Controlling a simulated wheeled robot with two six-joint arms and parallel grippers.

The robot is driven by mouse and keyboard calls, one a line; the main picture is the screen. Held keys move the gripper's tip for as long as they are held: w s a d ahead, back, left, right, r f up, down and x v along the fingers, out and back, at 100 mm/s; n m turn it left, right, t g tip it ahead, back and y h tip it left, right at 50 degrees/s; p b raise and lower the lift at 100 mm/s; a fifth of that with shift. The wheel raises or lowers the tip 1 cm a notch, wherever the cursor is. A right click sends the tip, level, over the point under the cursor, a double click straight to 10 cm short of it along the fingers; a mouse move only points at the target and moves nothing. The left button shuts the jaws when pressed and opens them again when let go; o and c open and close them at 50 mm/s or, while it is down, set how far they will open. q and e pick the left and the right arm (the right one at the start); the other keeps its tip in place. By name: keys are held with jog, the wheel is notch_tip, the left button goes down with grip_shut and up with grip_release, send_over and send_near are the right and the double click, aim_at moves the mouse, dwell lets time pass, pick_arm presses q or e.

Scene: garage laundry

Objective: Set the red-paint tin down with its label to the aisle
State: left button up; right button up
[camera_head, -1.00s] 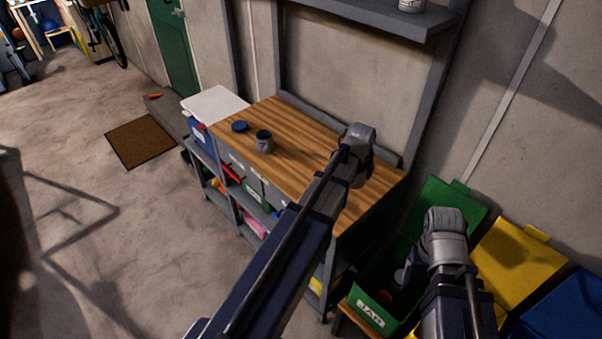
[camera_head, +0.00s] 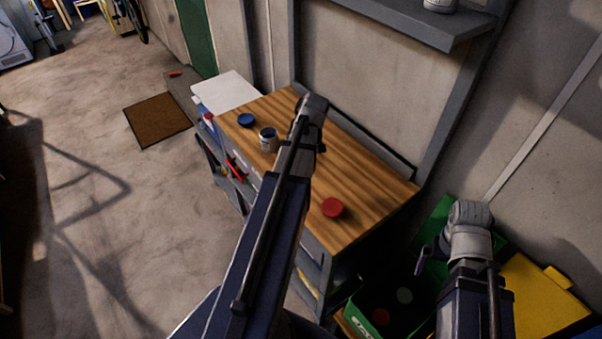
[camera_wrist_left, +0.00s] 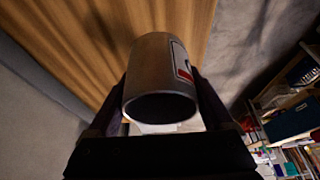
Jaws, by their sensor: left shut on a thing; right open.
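A grey metal tin (camera_wrist_left: 150,70) with a red-edged white label (camera_wrist_left: 181,62) fills the middle of the left wrist view. My left gripper (camera_wrist_left: 162,115) is shut on it, one finger on each side. The label is on the tin's right side there, and a dark round end faces the camera. My right gripper (camera_head: 423,262) is open and empty over the green bin.
A red lid (camera_head: 332,207) lies nearer. A wall shelf (camera_head: 420,22) hangs above. A green bin (camera_head: 365,310) and yellow lid (camera_head: 540,295) are at lower right.

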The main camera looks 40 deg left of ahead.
pick_arm(q)
jog(key=shift+f+b, duration=5.1)
jog(key=shift+b, duration=0.05)
jog(key=shift+r, duration=0.15)
jog(key=o, duration=1.5)
jog(key=shift+c, duration=0.2)
jog(key=shift+s+d+r+p, duration=0.1)
jog(key=shift+d+r+p, duration=0.1)
jog(key=shift+r+p, duration=0.5)
jog(key=p+v, duration=1)
jog(key=shift+d+r, duration=0.2)
